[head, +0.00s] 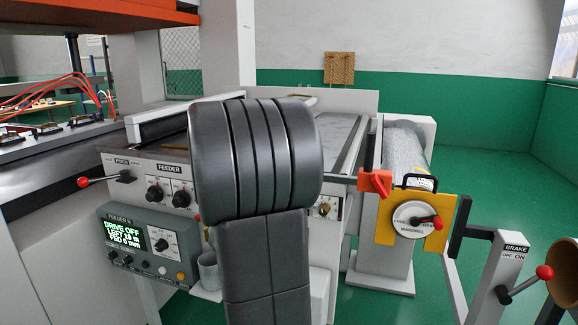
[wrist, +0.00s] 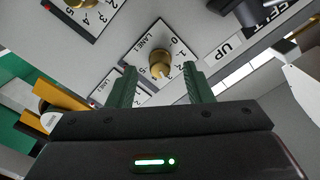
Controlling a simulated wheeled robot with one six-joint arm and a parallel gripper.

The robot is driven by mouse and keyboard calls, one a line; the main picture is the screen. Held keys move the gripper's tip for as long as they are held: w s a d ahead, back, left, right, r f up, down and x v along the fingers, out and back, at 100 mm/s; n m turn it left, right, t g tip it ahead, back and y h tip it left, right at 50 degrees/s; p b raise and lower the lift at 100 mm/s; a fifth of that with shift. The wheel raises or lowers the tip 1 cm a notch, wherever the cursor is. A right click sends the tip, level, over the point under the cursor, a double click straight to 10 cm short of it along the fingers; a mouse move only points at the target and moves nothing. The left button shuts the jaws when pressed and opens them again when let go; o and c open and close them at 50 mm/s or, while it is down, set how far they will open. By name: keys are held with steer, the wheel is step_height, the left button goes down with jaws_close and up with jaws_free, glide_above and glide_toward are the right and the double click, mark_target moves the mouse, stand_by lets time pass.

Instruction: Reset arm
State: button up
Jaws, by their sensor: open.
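My gripper (wrist: 159,68) shows in the wrist view with its two green ribbed fingers apart. A brass knob (wrist: 159,62) on a plate marked LANE 1 with a number scale appears between the fingertips. I see no finger closed on it, and I cannot tell how far in front of it the fingers are. In the head view my dark grey arm fills the middle and hides my gripper. A brass knob (head: 324,209) shows just right of my arm on the machine front.
The feeder panel (head: 170,185) and a grey display box (head: 142,245) are left of my arm. A red-tipped lever (head: 100,180) sticks out there. On the right are a yellow bracket (head: 385,232) with a red-knobbed dial and a BRAKE post (head: 497,270). Green floor is open behind.

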steer(key=shift+x, duration=0.9)
steer(key=shift+s+a, duration=0.1)
steer(key=s+a+n+p, duration=0.3)
steer(key=s+n+p, duration=0.5)
steer(key=s, duration=0.4)
steer(key=shift+a+p, duration=0.35)
steer(key=shift+p, duration=0.15)
stand_by(1.7)
steer(key=shift+d+f, duration=0.1)
